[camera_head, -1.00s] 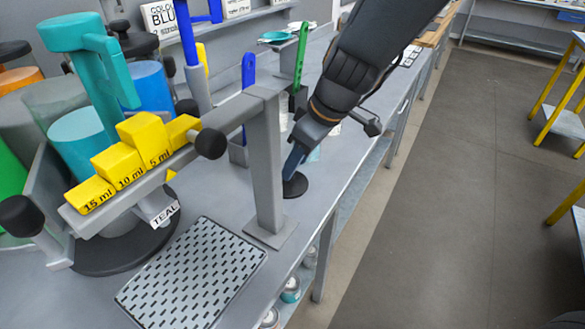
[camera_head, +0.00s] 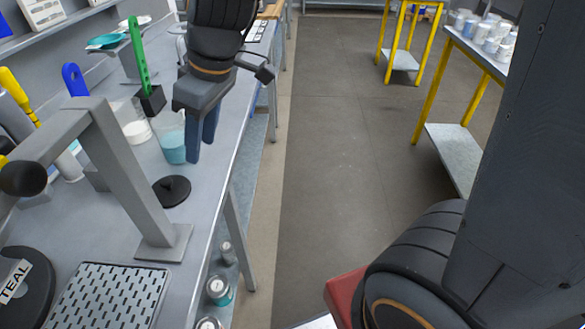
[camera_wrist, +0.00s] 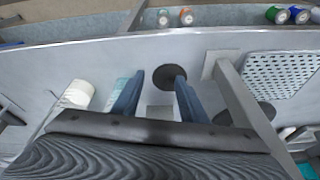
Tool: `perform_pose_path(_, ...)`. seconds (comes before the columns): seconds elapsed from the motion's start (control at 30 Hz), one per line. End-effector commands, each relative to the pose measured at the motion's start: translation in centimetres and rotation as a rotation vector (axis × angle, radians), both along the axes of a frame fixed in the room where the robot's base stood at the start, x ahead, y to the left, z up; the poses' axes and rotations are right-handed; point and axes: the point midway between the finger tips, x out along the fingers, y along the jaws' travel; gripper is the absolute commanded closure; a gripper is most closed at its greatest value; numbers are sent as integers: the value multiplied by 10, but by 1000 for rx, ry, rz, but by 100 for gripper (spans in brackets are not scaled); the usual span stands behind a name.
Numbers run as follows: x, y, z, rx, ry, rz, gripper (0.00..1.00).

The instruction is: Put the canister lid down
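The canister lid, a flat black disc with a small knob (camera_head: 172,191), lies on the grey bench near its front edge, beside the foot of a grey metal stand. It also shows in the wrist view (camera_wrist: 172,72), just beyond my fingertips and partly behind one finger. My gripper (camera_head: 202,150) hangs above the bench edge, up and to the right of the lid. In the wrist view its two blue fingers (camera_wrist: 158,76) are spread apart with nothing between them.
A beaker of teal liquid (camera_head: 172,147) and one with white contents (camera_head: 135,130) stand close behind the lid. The grey stand (camera_head: 140,190) rises beside it. A perforated tray (camera_head: 105,297) lies in front. Small cans (camera_head: 218,290) sit below the bench. The aisle floor is clear.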

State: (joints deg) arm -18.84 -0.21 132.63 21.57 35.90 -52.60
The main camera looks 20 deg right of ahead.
Motion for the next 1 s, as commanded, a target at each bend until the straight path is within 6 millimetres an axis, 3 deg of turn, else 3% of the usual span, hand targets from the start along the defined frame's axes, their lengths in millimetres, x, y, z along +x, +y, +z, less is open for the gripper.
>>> perform_pose_path(0.03, -3, -28, -16, -25, 36, -109, 61)
perform_pose_path(0.2, -27, -115, -61, -101, 139, -516, 61)
perform_pose_path(0.3, -45, -153, -80, -132, 180, -715, 61)
perform_pose_path(0.4, -60, -177, -93, -150, 205, -854, 61)
perform_pose_path(0.57, -70, -192, -100, -162, 219, -949, 61)
perform_pose_path(1.0, -70, -192, -100, -161, 220, -953, 61)
